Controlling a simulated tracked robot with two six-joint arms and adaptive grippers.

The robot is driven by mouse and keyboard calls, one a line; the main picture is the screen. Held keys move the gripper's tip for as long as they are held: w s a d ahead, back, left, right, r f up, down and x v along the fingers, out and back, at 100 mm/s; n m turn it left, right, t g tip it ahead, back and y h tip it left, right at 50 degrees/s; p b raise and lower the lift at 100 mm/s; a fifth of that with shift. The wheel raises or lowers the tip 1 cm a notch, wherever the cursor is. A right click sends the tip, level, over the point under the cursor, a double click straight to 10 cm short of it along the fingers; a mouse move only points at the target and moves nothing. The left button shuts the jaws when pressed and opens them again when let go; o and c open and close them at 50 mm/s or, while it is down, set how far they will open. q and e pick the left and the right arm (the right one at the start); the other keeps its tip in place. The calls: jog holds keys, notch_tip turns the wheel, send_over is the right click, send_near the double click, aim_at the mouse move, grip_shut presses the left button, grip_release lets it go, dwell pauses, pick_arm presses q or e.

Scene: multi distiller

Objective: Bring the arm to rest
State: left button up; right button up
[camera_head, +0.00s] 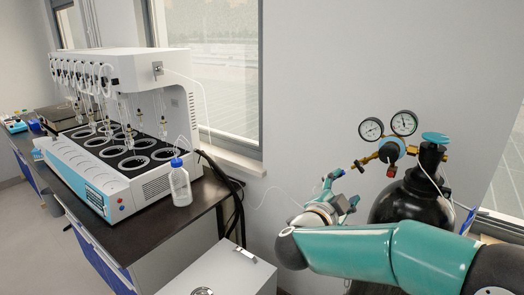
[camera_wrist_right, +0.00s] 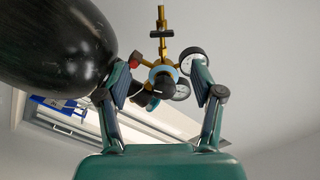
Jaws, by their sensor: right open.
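My right arm (camera_head: 385,250) is teal and comes in from the lower right in the head view. Its gripper (camera_head: 341,187) is open and empty in front of the wall, left of the black gas cylinder (camera_head: 400,203). In the right wrist view the two fingers of the gripper (camera_wrist_right: 164,88) stand apart with nothing held between them. The pressure regulator (camera_wrist_right: 162,62) shows beyond the fingers, and I cannot tell any contact. My left arm and gripper are not in view.
The regulator's two round gauges (camera_head: 388,127) sit beside the cylinder's blue valve knob (camera_head: 436,138). The white distiller (camera_head: 122,130) stands on a dark bench (camera_head: 150,222) at left with a capped bottle (camera_head: 180,184). A white cabinet (camera_head: 225,272) stands at lower middle.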

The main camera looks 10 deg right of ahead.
notch_tip(320, 180, down, 25)
jog(key=d+n+y, duration=0.2)
jog(key=n+y, duration=0.2)
jog(key=n, duration=0.3)
jog(key=s+a+f+n+g+y, duration=0.1)
jog(key=s+a+f+n+y, duration=0.1)
jog(key=f, duration=0.4)
jog(key=s+a+f+n+g+y, duration=0.1)
jog(key=s+a+f+y, duration=0.15)
jog(key=f, duration=0.25)
jog(key=s+a+f+n+g+y, duration=0.4)
jog(key=s+a+f+y, duration=0.2)
jog(key=s+a+f, duration=0.4)
jog(key=s+a+f+n+g+y, duration=0.1)
jog(key=s+a+g, duration=0.1)
jog(key=s, duration=0.5)
jog(key=s+a+f+n+g+y, duration=0.2)
jog(key=s+a+g, duration=0.1)
jog(key=s+a, duration=0.2)
jog(key=shift+s, duration=0.85)
